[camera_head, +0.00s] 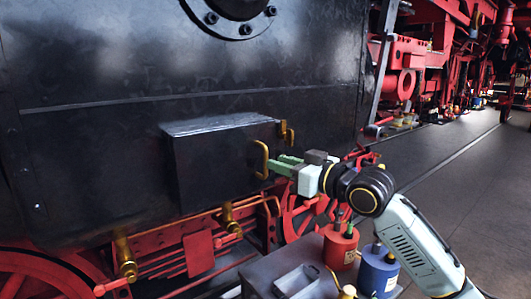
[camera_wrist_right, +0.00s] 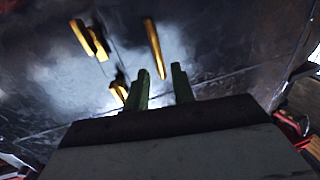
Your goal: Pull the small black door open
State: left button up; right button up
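The small black door (camera_head: 218,168) is the front of a box standing out from the large black wall in the head view. It looks shut. Its upright brass handle (camera_head: 262,158) is near its right edge; the handle also shows in the right wrist view (camera_wrist_right: 153,45). My right gripper (camera_head: 277,164) is right at the handle. In the right wrist view its green fingers (camera_wrist_right: 160,70) are apart, with the handle's lower end appearing between the tips. I cannot tell whether they touch it. My left gripper is not in view.
A brass fitting (camera_head: 287,133) sits at the box's upper right. Brass valves (camera_head: 125,258) and red pipework lie below. A cart (camera_head: 262,268) with a red can (camera_head: 341,246) and a blue can (camera_head: 378,272) stands below my right arm. Dark floor (camera_head: 455,180) is clear at right.

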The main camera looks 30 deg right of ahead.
aim_at(266, 173)
jog(key=p+x, duration=0.1)
jog(key=x, duration=0.4)
jog(key=shift+w, duration=0.2)
grip_shut()
